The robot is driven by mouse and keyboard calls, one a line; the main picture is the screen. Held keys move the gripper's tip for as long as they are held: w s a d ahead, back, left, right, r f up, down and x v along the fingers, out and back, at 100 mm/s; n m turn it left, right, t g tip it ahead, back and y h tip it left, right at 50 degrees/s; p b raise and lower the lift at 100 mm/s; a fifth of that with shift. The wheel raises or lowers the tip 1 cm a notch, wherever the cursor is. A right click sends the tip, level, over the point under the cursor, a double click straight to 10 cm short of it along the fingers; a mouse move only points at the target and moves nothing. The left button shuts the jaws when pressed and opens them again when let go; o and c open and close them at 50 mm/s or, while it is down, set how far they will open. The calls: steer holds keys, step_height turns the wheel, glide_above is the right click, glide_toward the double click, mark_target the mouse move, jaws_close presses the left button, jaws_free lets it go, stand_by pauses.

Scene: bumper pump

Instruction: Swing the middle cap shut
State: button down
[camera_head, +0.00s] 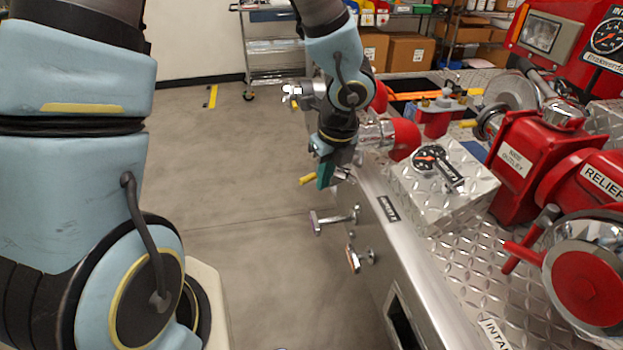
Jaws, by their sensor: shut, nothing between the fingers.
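A pump panel (432,305) with red fittings fills the right side of the head view. My gripper (325,176) hangs at the panel's left edge, pointing down, with its teal fingers shut and empty. A red cap (404,139) on a silver fitting (374,134) is just right of my wrist; another red part (379,97) shows behind the arm. A round red cap (587,288) sits at the lower right. I cannot tell for sure which one is the middle cap, as my arm hides part of this area. A yellow-tipped lever (307,180) is close beside my fingers; contact is unclear.
Two short handles (332,221) (353,258) stick out of the panel's side below my gripper. A gauge box (446,180) and a red side outlet (515,165) stand on the tread plate. The floor (235,190) to the left is clear. A cart and shelves stand behind.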

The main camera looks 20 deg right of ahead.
mark_target(312, 175)
steer(key=shift+w+a+f+p, duration=0.2)
steer(key=shift+w+f, duration=0.15)
steer(key=shift+w, duration=0.35)
steer(key=shift+w+a+f+p, duration=0.2)
steer(key=shift+w+f, duration=0.2)
steer(key=shift+w, duration=0.25)
steer(key=shift+w+a+f+p, duration=0.2)
steer(key=shift+w+f, duration=0.15)
steer(key=shift+w, duration=0.35)
